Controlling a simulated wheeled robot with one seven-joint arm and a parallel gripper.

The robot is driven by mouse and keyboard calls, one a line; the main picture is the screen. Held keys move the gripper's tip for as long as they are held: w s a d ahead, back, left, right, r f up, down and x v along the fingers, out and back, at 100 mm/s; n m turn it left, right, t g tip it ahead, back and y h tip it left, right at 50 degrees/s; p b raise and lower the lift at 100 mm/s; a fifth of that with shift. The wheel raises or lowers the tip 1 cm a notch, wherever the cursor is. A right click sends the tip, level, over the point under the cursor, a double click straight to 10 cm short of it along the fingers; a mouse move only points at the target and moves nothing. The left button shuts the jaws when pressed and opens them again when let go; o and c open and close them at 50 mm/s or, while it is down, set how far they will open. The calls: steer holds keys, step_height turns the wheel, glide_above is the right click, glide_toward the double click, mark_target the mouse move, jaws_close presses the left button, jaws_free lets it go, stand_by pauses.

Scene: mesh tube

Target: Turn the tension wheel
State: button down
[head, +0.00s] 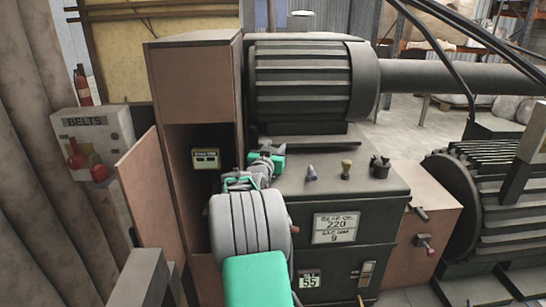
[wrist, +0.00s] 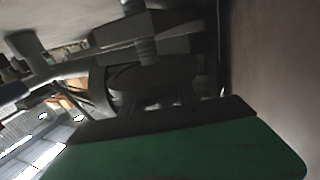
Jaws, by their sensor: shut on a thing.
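My arm reaches from the bottom of the head view toward the side of the machine, beside an open cabinet (head: 188,185). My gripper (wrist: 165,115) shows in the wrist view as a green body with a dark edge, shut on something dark. A dark, rounded part with spokes, which looks like the tension wheel (wrist: 150,82), lies right at the jaws in that view. The picture is dim and tilted, so where the jaws touch it is unclear. In the head view my own arm hides the jaws, and I cannot make out the wheel there.
The cabinet's brown door (head: 140,195) stands open at the left. A ribbed motor (head: 312,82) sits above the gear box, which has a white label (head: 335,227). A belts box (head: 93,135) is at the far left. Another ribbed drum (head: 485,195) stands at the right.

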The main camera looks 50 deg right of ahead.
steer(key=shift+s+f+m+g+h+b, duration=0.15)
steer(key=shift+m+g+h+b, duration=0.1)
steer(key=shift+m+g+b, duration=0.45)
steer(key=shift+s+f+m+g+h+b, duration=0.1)
steer(key=shift+m+g+h+b, duration=0.25)
steer(key=shift+g+b, duration=0.6)
steer(key=shift+d+r+m+g, duration=0.1)
steer(key=shift+m+g, duration=0.25)
steer(key=shift+g, duration=0.1)
steer(key=shift+s+r, duration=0.1)
steer(key=c, duration=0.9)
jaws_free()
steer(key=s+a+r, duration=0.9)
steer(key=a+r, duration=0.1)
steer(key=r, duration=0.3)
steer(key=shift+a, duration=0.3)
